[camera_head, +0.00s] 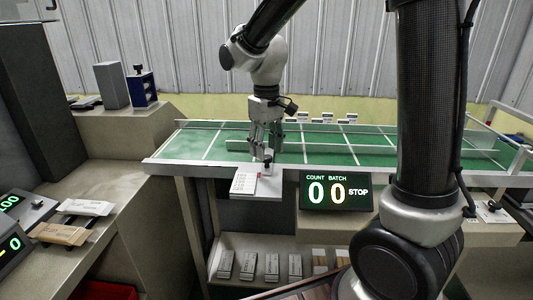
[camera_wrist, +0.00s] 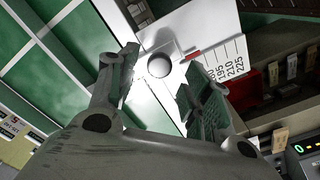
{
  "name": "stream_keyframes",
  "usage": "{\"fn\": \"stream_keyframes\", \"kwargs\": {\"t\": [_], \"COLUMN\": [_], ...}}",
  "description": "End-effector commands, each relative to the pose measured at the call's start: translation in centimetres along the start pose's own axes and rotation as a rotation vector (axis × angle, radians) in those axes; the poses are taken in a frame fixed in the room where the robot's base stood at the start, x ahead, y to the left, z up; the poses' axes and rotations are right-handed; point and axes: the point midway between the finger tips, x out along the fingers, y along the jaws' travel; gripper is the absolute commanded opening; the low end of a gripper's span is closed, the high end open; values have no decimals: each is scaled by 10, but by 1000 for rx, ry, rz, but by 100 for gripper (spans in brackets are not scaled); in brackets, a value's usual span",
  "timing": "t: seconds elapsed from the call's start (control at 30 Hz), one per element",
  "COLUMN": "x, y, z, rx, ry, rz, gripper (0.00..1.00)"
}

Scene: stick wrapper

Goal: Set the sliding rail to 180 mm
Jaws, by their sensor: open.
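My gripper (camera_head: 265,148) points down over the front edge of the green bed, fingers apart. A small dark knob (camera_head: 267,159) sits at its fingertips. In the wrist view the round knob (camera_wrist: 159,65) lies between the two open fingers (camera_wrist: 160,76), with no clear grip on it. A white scale plate (camera_head: 243,184) sticks out at the front edge. In the wrist view the scale (camera_wrist: 228,62) reads 195, 210 and 225, with a lower mark partly hidden by a finger. A red pointer (camera_wrist: 194,54) lies beside the knob, left of the 195 mark; its exact reading is unclear.
The green bed (camera_head: 190,147) has white lines and rails. Several packets (camera_head: 270,266) lie on the shelf below. A side counter (camera_head: 110,190) at left holds a grey block and a blue device (camera_head: 143,88).

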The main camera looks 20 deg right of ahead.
Motion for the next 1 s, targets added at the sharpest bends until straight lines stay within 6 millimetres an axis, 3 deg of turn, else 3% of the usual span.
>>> {"fn": "stream_keyframes", "kwargs": {"t": [0.2, 0.47, 0.77, 1.0], "x": [22, 24, 24, 23], "y": [0, 0, 0, -6], "z": [0, 0, 0, 6], "rx": [0, 1, 1, -1], "ry": [-1, 1, 1, 1], "rz": [0, 0, 0, 0], "gripper": [49, 49, 0, 0]}}
